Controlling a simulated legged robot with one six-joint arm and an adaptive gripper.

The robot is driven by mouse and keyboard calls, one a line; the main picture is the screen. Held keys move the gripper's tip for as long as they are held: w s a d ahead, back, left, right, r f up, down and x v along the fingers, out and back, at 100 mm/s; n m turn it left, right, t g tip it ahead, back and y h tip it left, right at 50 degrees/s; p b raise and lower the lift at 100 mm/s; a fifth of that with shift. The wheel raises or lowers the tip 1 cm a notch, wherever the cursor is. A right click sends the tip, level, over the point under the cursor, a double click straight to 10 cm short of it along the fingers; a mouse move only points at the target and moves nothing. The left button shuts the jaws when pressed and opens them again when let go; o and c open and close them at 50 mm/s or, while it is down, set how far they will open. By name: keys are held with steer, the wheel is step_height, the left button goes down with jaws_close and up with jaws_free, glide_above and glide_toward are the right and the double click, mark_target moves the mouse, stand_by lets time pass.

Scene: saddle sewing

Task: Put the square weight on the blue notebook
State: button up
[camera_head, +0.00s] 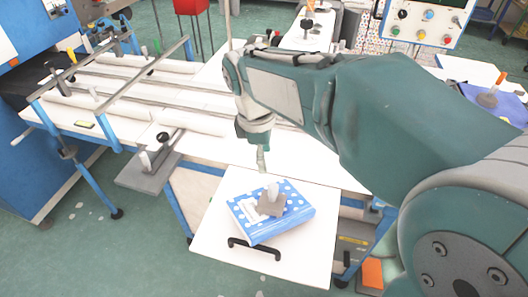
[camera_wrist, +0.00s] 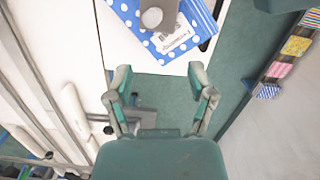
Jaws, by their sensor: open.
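The square weight (camera_head: 271,207), a grey-brown plate with a pale rounded knob, rests on the blue notebook (camera_head: 298,208), which has white dots and a white label. The notebook lies on a white drawer-like board (camera_head: 312,252). In the wrist view the weight (camera_wrist: 155,14) and the notebook (camera_wrist: 203,18) are at the top, partly cut off by the frame. My gripper (camera_wrist: 158,80) is open, with its fingers spread and nothing between them. In the head view its end (camera_head: 262,160) shows just behind and above the notebook, apart from the weight.
The board has a black handle (camera_head: 254,249) at its front. A white worktable (camera_head: 215,160) with rails and rollers extends behind and left. A grey bracket with a black knob (camera_head: 162,137) stands left of the board. The board is bare around the notebook.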

steer(key=shift+r, duration=0.4)
steer(key=s+d+m+t+y, duration=0.1)
steer(key=s+d+m+t, duration=0.4)
steer(key=s+d+m, duration=0.7)
steer(key=s+m, duration=0.1)
steer(key=m, duration=0.2)
steer(key=shift+d+m+t, duration=0.15)
steer(key=shift+m+t, duration=0.25)
